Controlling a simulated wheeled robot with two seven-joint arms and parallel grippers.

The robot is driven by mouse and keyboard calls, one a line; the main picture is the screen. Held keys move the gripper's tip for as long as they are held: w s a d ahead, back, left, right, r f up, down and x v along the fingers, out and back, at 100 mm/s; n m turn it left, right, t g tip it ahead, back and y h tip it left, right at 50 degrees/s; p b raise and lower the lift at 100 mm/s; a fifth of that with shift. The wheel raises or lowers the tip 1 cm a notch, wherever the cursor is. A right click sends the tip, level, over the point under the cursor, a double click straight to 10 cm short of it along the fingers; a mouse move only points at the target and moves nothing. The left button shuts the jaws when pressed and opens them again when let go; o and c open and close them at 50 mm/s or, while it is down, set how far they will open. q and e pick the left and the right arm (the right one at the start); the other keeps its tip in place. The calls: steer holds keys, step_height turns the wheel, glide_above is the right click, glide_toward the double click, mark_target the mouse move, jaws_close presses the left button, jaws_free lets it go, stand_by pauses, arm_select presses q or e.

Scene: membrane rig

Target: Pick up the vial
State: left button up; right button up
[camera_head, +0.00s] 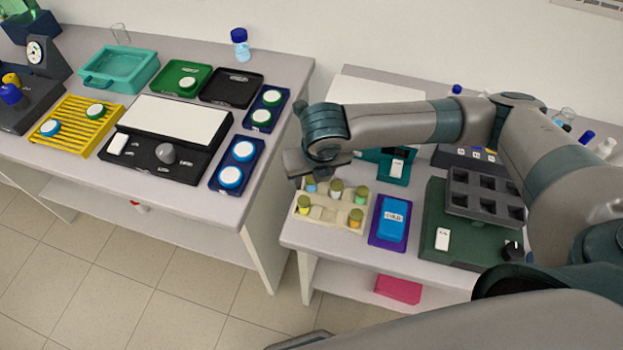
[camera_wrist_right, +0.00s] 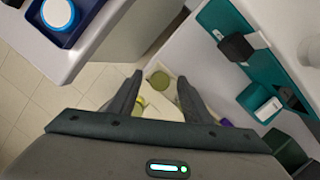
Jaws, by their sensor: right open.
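Several capped vials, among them one with an orange body (camera_head: 355,218), one with a yellow body (camera_head: 304,205) and one with a green-topped body (camera_head: 361,194), stand in a cream rack (camera_head: 328,214) on the right-hand bench. Which one is meant I cannot tell. My right gripper (camera_head: 298,178) is over the rack's back left corner. Contact cannot be judged. My left gripper is not in view.
A blue cold pack (camera_head: 392,219) on a purple tray lies right of the rack. A dark block with square wells (camera_head: 483,192) sits farther right. A teal device (camera_head: 392,168) stands behind the rack. A gap separates this bench from the left bench (camera_head: 230,205).

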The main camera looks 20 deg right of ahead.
mark_target(312, 179)
steer(key=shift+f, duration=0.2)
stand_by(0.3)
steer(key=c, duration=1)
steer(key=shift+r, duration=0.2)
steer(key=shift+w+r+b, duration=0.1)
steer(key=shift+r+b, duration=0.35)
steer(key=shift+r, duration=0.15)
step_height(312, 179, up, 2)
steer(key=shift+r+b, duration=0.15)
steer(key=shift+b, duration=0.35)
steer(key=s+d+r+b, duration=0.1)
steer(key=s+d+r, duration=0.1)
steer(key=d, duration=0.3)
steer(key=s+d+r+b, duration=0.2)
steer(key=s+d+r, duration=0.1)
steer(key=d+r, duration=0.2)
steer(key=shift+d+r, duration=0.15)
steer(key=shift+d, duration=0.2)
